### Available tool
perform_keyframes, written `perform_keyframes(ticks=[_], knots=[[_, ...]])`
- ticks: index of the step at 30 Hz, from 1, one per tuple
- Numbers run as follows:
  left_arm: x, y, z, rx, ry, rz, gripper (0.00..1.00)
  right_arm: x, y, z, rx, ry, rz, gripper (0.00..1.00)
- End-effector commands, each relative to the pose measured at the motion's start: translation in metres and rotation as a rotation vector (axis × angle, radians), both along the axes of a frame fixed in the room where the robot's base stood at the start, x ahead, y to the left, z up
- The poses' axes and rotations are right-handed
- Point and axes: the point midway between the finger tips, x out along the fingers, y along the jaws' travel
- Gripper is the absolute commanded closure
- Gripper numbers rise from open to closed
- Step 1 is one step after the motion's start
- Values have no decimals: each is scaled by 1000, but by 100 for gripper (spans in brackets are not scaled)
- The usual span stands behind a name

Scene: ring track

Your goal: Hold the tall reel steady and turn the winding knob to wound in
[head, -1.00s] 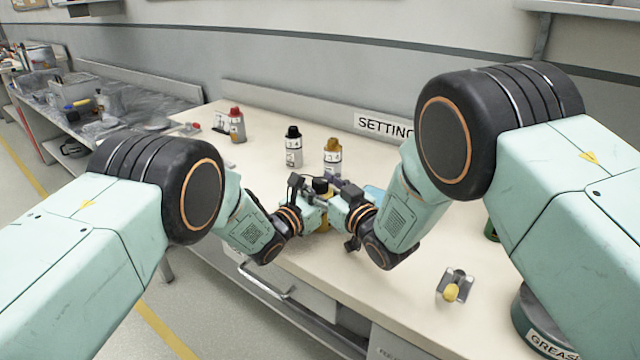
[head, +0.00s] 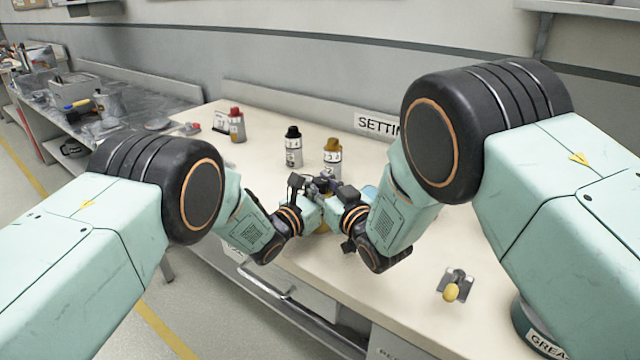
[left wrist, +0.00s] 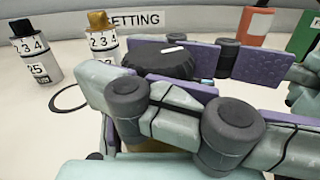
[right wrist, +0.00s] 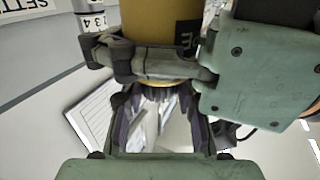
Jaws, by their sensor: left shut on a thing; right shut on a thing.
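The tall reel stands upright on the bench; its yellow body (head: 324,228) shows only in part between my grippers in the head view. In the right wrist view the yellow body (right wrist: 158,25) fills the top, with a black label. My left gripper (head: 317,208) is shut on the body from the left; its fingertips are mostly hidden. The winding knob (left wrist: 160,64) is black and ribbed with a white mark on its top. My right gripper (head: 324,184) is shut on the knob, its purple pads on either side, above my left gripper.
A SETTING sign (head: 377,123) is at the bench's back. A small clamp with a yellow knob (head: 453,288) sits front right. The bench front between is clear.

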Motion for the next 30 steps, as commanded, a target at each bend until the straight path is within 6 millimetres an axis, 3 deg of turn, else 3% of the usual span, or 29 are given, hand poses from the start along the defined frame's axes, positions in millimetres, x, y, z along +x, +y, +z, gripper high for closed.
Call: perform_keyframes(ticks=[16, 17, 25, 30], knots=[[0, 1, 0, -1, 1, 2, 100, -1, 0, 0, -2, -1, -68, 100], [0, 1, 0, -1, 1, 2, 100, -1, 0, 0, -2, -1, -68, 66], [0, 0, 0, -1, -1, 1, 100, -1, 0, 0, -1, 0, -67, 44], [0, 0, 0, -1, -1, 0, 100, -1, 0, 0, -1, 0, -68, 44]])
